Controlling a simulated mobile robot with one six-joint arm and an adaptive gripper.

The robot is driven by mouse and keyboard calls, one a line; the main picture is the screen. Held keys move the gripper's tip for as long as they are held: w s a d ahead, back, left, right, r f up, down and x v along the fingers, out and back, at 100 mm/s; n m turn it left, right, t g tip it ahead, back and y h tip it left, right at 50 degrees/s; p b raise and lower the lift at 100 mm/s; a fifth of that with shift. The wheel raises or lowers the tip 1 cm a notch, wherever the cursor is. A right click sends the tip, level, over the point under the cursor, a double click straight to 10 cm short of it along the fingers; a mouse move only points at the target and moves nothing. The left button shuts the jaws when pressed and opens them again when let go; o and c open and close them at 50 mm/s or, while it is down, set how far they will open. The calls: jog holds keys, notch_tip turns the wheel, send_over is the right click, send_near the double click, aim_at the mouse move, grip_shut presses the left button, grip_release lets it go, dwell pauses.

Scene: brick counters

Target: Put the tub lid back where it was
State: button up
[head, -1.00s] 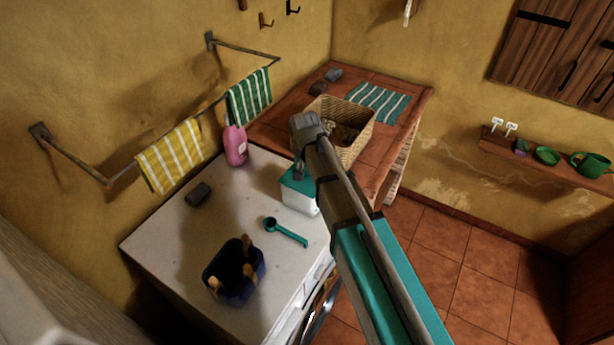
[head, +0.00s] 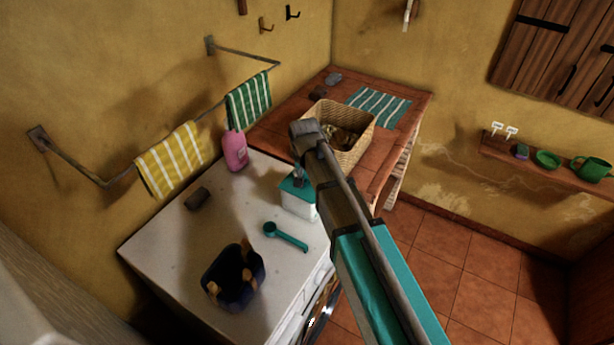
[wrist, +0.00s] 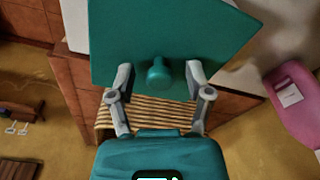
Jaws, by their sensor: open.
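The teal tub lid (head: 290,186), square with a round knob, sits on top of the white tub (head: 298,205) on the white counter. In the wrist view the lid (wrist: 165,30) fills the top middle, with its knob (wrist: 158,73) between the fingertips. My gripper (wrist: 160,76) is open, one finger on each side of the knob with gaps showing. In the head view my gripper (head: 300,172) is at the lid, partly hidden by my arm. The far side of the tub is hidden too.
A wicker basket (head: 355,145) and striped cloth (head: 380,104) are on the brick counter behind.

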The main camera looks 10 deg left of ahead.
aim_at(306, 185)
jog(key=shift+r, duration=0.2)
notch_tip(306, 185, up, 12)
jog(key=s+p, duration=0.1)
jog(key=p, duration=1.1)
jog(key=shift+s+f, duration=0.2)
jog(key=shift+s, duration=0.05)
jog(key=shift+d, duration=0.1)
dwell(0.5)
jog(key=s+d, duration=0.3)
jog(key=d, duration=0.7)
jog(key=s+d+g, duration=0.1)
jog(key=s+d, duration=0.3)
jog(key=d, duration=0.7)
jog(key=s+d, duration=0.3)
jog(key=d, duration=0.8)
jog(key=shift+s+m, duration=0.15)
jog(key=shift+m, duration=0.15)
jog(key=shift+f, duration=0.1)
notch_tip(306, 185, down, 7)
jog(key=b, duration=0.7)
